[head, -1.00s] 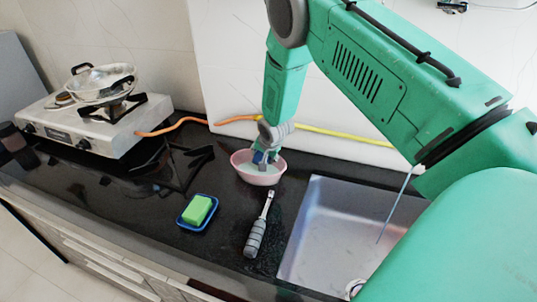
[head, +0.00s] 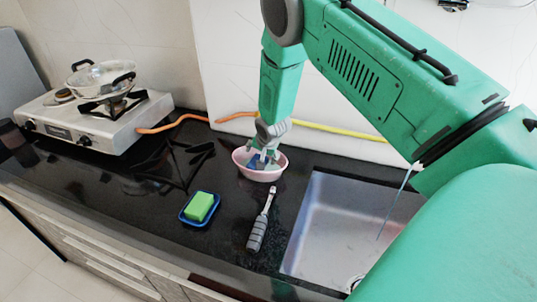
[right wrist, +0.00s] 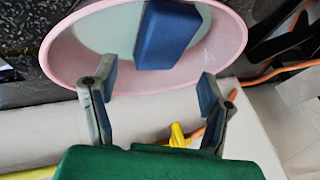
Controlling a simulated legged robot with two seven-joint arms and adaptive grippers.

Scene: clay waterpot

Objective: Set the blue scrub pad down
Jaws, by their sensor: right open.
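The blue scrub pad (right wrist: 167,35) lies in a pink bowl (right wrist: 228,50) and leans near its rim in the right wrist view. In the head view the bowl (head: 262,176) stands on the black counter, with a bit of the blue pad (head: 253,162) showing inside. My right gripper (head: 265,157) is over the bowl. In the right wrist view its fingers (right wrist: 158,85) are spread wide, with nothing between them, and the pad is just ahead of them. My left gripper is not in view.
A green sponge (head: 199,206) sits in a blue dish (head: 185,217). A grey-handled tool (head: 258,232) lies right of it, beside the sink (head: 335,225). A gas stove (head: 85,127) with a glass-lidded pan (head: 100,76) is at left. An orange-yellow hose (head: 320,127) runs along the wall.

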